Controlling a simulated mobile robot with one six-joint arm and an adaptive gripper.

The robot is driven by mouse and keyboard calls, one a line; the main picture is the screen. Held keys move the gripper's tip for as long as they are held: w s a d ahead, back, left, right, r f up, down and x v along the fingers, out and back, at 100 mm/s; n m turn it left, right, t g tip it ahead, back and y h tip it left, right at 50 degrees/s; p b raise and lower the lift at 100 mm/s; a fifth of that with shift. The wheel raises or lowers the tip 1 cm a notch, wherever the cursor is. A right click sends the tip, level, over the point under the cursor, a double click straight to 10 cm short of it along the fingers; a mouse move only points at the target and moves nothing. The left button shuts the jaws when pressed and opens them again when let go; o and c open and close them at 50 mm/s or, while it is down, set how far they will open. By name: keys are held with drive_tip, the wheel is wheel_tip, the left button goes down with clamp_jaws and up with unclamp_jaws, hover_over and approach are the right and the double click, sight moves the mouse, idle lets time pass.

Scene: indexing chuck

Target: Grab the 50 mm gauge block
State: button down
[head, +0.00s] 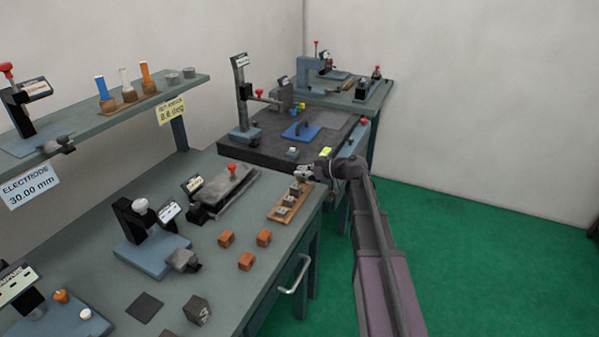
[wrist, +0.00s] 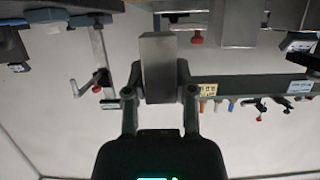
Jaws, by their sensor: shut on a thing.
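My gripper (wrist: 159,91) is shut on a plain grey metal block (wrist: 158,55), which looks like a gauge block. The block sits between the two fingers and sticks out beyond them. No size marking on it can be read in the wrist view. In the head view my gripper (head: 307,172) is above the far right corner of the near bench, and the block is too small there to make out clearly. A wooden rack (head: 279,213) with several small grey blocks lies on the bench just below and left of my gripper.
A dark surface plate (head: 262,145) with a height stand (head: 242,95) and a blue piece (head: 300,131) is just beyond my gripper. Several orange-brown cubes (head: 264,237) and a grey vise-like fixture (head: 229,184) stand on the near bench (head: 225,285). Green floor (head: 470,260) is clear at right.

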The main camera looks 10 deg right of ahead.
sight(302, 168)
drive_tip(key=shift+r+p, duration=3.1)
drive_tip(key=shift+r, duration=0.4)
